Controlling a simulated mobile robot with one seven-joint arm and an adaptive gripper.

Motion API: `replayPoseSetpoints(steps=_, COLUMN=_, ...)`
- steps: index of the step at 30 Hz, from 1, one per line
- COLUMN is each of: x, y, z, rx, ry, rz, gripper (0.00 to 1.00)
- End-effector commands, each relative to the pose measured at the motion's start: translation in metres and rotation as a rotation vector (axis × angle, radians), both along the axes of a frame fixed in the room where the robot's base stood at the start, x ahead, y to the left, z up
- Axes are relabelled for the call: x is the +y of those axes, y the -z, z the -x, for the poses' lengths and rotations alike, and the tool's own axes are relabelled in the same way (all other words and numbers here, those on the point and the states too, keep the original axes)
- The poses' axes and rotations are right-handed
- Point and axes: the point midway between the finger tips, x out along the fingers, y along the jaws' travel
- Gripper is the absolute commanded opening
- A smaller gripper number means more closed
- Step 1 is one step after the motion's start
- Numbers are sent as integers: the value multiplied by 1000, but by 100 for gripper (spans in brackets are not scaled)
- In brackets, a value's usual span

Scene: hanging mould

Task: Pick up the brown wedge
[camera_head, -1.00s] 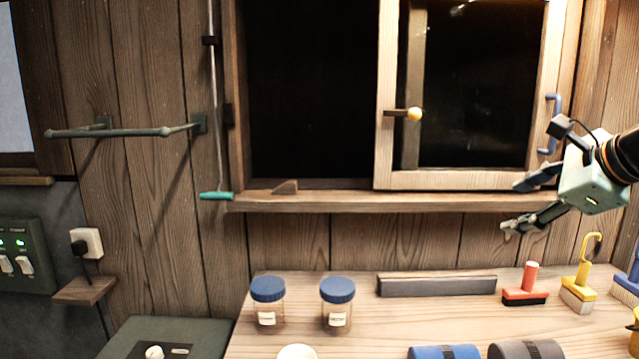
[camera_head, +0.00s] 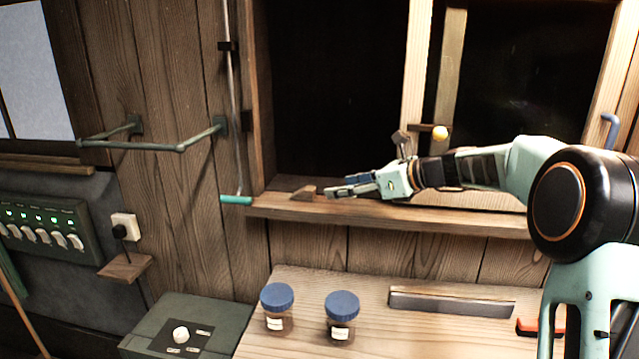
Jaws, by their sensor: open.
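The brown wedge (camera_head: 304,193) lies on the wooden window sill (camera_head: 400,214), near the sill's left end. My gripper (camera_head: 333,191) is at the sill, just right of the wedge, with its fingers pointing left at it. The fingers are open and appear to hold nothing. A small gap seems to lie between the fingertips and the wedge, but from this angle I cannot tell the depth between them.
A teal-handled pull rod (camera_head: 236,200) hangs left of the sill. The sliding window frame with a yellow knob (camera_head: 440,133) stands behind my arm. Below, the workbench (camera_head: 370,316) holds two blue-lidded jars (camera_head: 277,297) (camera_head: 342,304) and a long grey bar (camera_head: 450,302).

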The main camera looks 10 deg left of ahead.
Motion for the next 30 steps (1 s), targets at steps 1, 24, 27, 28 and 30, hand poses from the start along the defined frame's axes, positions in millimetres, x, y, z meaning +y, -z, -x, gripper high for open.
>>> replayPoseSetpoints(steps=1, x=4, y=-1, z=0, rx=7, ry=-2, rz=-11, gripper=56)
replayPoseSetpoints(steps=24, x=84, y=33, z=-27, rx=9, ry=-6, rz=-13, gripper=56)
replayPoseSetpoints(steps=27, x=95, y=39, z=-33, rx=7, ry=-4, rz=-13, gripper=56)
replayPoseSetpoints(steps=28, x=97, y=40, z=-34, rx=8, ry=-4, rz=-12, gripper=56)
replayPoseSetpoints(steps=30, x=98, y=41, z=-35, rx=7, ry=-3, rz=-13, gripper=56)
